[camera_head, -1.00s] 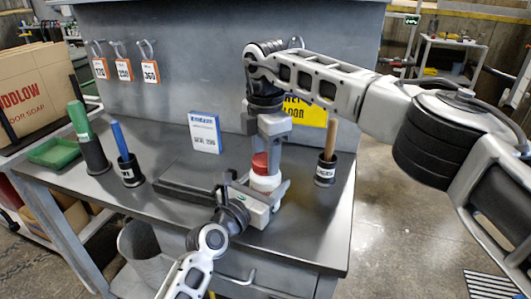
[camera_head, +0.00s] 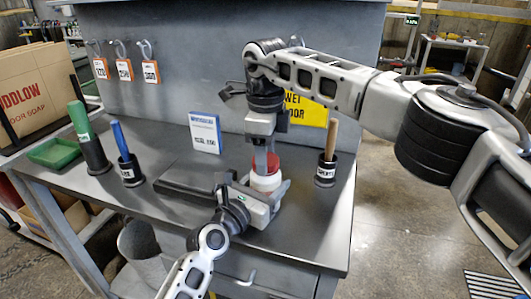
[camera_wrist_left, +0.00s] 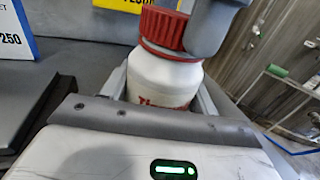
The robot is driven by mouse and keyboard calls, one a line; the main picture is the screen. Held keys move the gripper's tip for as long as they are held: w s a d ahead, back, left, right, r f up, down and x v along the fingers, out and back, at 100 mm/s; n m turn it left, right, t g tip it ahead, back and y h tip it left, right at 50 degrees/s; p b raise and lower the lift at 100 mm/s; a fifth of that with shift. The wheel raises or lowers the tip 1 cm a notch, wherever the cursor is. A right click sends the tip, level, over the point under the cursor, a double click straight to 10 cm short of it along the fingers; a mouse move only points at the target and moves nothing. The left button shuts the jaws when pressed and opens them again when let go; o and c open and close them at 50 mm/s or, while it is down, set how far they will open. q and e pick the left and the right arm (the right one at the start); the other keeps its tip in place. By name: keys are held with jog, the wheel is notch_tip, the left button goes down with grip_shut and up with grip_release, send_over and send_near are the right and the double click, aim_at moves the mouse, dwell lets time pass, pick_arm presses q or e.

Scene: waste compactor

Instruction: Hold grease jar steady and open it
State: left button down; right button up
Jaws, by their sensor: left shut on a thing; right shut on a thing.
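The grease jar (camera_head: 266,183) is white with a red lid (camera_head: 259,160) and stands upright near the front right of the workbench. My left gripper (camera_head: 262,190) is shut around the white body from the front. In the left wrist view the jar body (camera_wrist_left: 165,80) sits between its fingers, and red lettering shows low on it. My right gripper (camera_head: 268,162) comes down from above and is shut on the lid. One of its grey fingers lies against the lid (camera_wrist_left: 165,28) in the left wrist view; the other is hidden. The lid sits on the jar's neck.
A black holder with a wooden handle (camera_head: 331,138) stands close right of the jar. A blue and white box (camera_head: 205,133) stands behind left. Holders with a blue handle (camera_head: 120,138) and a green handle (camera_head: 79,118), and a green tray (camera_head: 54,153), are farther left.

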jog(key=n, duration=0.8)
jog(key=shift+r, duration=0.25)
jog(key=shift+r, duration=0.9)
jog(key=shift+r, duration=0.1)
jog(key=shift+r, duration=1.9)
pick_arm(q)
jog(key=shift+c, duration=1.8)
grip_release()
